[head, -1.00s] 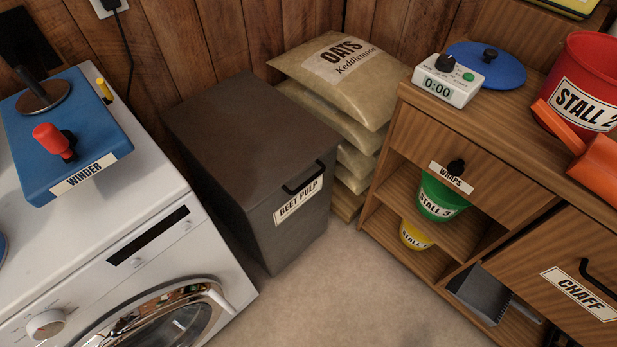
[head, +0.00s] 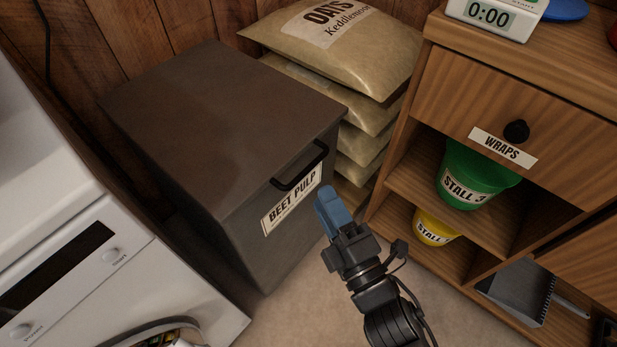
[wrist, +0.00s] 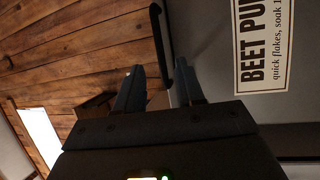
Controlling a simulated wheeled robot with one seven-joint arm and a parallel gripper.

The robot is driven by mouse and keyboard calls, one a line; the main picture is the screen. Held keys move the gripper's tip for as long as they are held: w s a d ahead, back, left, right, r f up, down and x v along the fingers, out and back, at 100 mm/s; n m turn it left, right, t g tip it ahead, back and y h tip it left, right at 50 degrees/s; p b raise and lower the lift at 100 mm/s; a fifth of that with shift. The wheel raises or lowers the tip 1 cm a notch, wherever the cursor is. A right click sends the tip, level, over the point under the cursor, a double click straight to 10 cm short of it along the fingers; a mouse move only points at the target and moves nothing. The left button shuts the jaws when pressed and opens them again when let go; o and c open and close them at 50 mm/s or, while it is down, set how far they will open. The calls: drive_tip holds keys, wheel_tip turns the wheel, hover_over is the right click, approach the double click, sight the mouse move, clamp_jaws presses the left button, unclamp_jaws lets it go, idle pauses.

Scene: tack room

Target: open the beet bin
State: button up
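The beet bin (head: 225,130) is a dark grey-brown box labelled BEET PULP, and its lid is down. A black bar handle (head: 300,166) sits at the lid's front edge, above the label (head: 291,209). My gripper (head: 327,203), with blue fingers, is in front of the bin, just right of the label and below the handle. In the wrist view the fingers (wrist: 158,76) are apart with nothing between them. The handle (wrist: 161,42) shows just beyond the fingertips, roughly in line with the gap. No contact with it is visible.
A white washing machine (head: 120,260) stands left of the bin. Stacked oat sacks (head: 340,45) are behind and right of it. A wooden cabinet (head: 440,120) with a wraps drawer and green (head: 470,180) and yellow (head: 432,228) buckets stands close on the right.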

sight(307, 167)
drive_tip(key=x, duration=0.8)
drive_tip(key=shift+c, duration=0.4)
clamp_jaws()
drive_tip(key=shift+r, duration=0.1)
